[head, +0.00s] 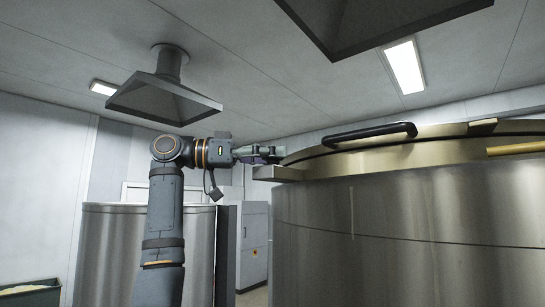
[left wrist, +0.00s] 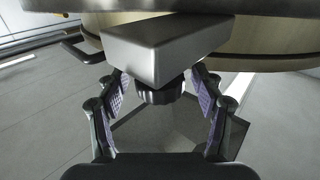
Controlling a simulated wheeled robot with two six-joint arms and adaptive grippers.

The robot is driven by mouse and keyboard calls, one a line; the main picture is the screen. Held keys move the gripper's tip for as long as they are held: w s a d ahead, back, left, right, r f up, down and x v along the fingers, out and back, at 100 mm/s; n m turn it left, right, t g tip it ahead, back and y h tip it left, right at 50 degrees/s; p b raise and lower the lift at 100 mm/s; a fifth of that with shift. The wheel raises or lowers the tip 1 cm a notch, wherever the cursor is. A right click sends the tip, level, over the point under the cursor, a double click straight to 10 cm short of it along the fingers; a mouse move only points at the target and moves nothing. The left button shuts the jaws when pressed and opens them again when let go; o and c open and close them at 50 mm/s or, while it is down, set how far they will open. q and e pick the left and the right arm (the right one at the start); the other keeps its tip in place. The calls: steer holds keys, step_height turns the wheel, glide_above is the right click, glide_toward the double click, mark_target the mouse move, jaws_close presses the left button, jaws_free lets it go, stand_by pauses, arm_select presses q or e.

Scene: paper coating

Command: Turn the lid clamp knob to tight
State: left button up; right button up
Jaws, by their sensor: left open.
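The lid clamp shows as a metal block (head: 280,173) jutting from the vat's left rim in the head view, and it fills the upper middle of the left wrist view (left wrist: 160,50). The dark ribbed knob (left wrist: 160,93) sits against this block. My left gripper (head: 267,155) is level with the rim by the block. In the left wrist view its fingers (left wrist: 158,82) are open, one on each side of the knob, with gaps between pads and knob. In the head view the knob is hard to make out behind the fingers. My right gripper is not in view.
The large steel vat (head: 400,225) fills the right side, with a brassy lid (head: 430,153) and a black handle (head: 370,134) on top. Another steel tank (head: 108,250) stands behind my left arm. Hoods (head: 165,98) hang from the ceiling. A grey cabinet (head: 253,245) stands behind.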

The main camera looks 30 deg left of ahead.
arm_select(q)
steer(key=shift+s+a, duration=0.2)
steer(key=shift+a, duration=0.05)
steer(key=v, duration=1.1)
steer(key=shift+s, duration=0.15)
steer(key=shift+a, duration=0.15)
